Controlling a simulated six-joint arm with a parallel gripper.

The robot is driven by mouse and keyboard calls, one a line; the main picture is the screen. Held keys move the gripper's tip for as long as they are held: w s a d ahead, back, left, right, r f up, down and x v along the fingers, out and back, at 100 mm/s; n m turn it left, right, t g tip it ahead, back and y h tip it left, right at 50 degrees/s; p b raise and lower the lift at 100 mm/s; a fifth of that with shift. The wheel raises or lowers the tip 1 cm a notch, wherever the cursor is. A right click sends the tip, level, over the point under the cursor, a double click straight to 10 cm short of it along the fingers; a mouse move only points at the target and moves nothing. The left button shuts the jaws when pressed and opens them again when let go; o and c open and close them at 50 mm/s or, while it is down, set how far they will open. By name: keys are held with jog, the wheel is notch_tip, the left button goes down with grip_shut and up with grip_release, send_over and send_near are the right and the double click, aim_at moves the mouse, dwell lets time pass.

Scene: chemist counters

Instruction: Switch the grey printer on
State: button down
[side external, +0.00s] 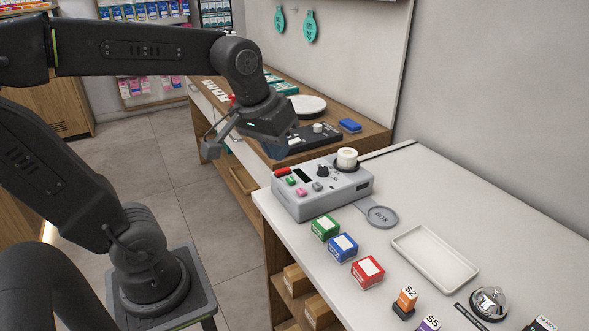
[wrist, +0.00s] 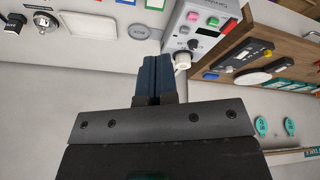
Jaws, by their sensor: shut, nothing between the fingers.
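The grey printer (side external: 334,199) stands on the white counter. Its top carries a red part (side external: 282,172), a green button (side external: 290,181), a pink button (side external: 301,192), a dark display, a black knob (side external: 322,170) and a white roll (side external: 347,157). My gripper (side external: 277,150) is in the air above the printer's back left in the side view, apart from it. Its dark blue fingers are shut and empty. In the wrist view the shut fingers (wrist: 153,78) appear beside the printer (wrist: 182,28), whose knob and pink and green buttons show.
Green, blue and red boxes (side external: 368,271) stand in front of the printer. A round grey disc (side external: 381,216), white tray (side external: 434,261) and bell (side external: 489,302) are to the right. A wooden-edged counter (side external: 375,137) with a dark device and white dish lies behind.

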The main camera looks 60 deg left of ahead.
jog(key=w+a+n+g, duration=0.2)
jog(key=w+a+n, duration=0.5)
jog(key=w+a, duration=0.25)
jog(key=n+g, duration=0.2)
jog(key=n, duration=0.4)
send_over(288, 168)
notch_tip(288, 168, down, 4)
jog(key=shift+s+r+h, duration=0.1)
jog(key=shift+h, duration=0.2)
notch_tip(288, 168, down, 14)
jog(key=shift+f, duration=0.1)
jog(key=shift+d, duration=0.1)
